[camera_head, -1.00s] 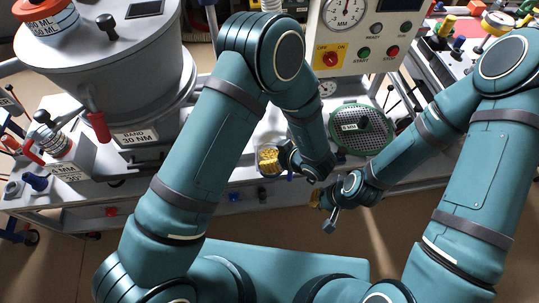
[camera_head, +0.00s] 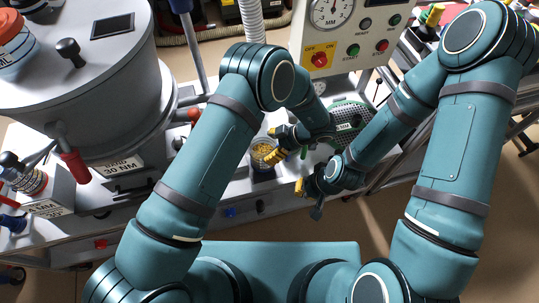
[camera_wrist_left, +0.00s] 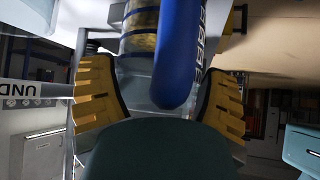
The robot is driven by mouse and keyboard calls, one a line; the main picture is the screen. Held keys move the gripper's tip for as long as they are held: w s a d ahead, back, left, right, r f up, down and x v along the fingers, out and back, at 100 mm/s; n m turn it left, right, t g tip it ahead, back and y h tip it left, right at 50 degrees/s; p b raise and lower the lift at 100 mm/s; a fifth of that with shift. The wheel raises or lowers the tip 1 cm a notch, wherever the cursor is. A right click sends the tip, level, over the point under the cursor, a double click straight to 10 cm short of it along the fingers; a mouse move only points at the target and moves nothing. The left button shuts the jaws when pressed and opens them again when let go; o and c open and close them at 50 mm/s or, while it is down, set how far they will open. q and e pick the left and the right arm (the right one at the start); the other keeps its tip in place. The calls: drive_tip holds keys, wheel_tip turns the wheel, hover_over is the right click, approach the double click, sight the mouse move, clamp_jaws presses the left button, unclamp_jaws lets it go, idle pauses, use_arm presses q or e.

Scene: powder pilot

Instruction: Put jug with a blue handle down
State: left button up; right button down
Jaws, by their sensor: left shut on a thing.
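The jug with the blue handle is a clear vessel with yellow granules (camera_head: 262,149) in it. In the head view it is upright by the front part of the white bench, left of my left gripper. My left gripper (camera_head: 277,146) is shut on the jug at its handle. In the left wrist view the blue handle (camera_wrist_left: 178,55) stands between the two yellow fingers, and the clear jug wall with granules (camera_wrist_left: 140,30) shows behind it. I cannot tell whether the jug's base touches the bench. My right gripper (camera_head: 304,187) is lower right, its finger gap unclear.
A large grey drum (camera_head: 85,75) fills the left of the bench. A control panel (camera_head: 352,40) with a dial and buttons stands behind. A round green-rimmed sieve (camera_head: 349,117) is right of my left gripper. The bench's front edge (camera_head: 240,203) runs close below the jug.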

use_arm(q)
drive_tip(key=shift+f+b, duration=0.4)
drive_tip(key=shift+f, duration=1.7)
drive_tip(key=shift+f, duration=0.1)
drive_tip(key=o, duration=1)
drive_tip(key=shift+f, duration=0.1)
drive_tip(key=shift+o, duration=0.2)
drive_tip(key=shift+r, duration=0.3)
drive_tip(key=p+v, duration=0.3)
drive_tip(key=v, duration=0.9)
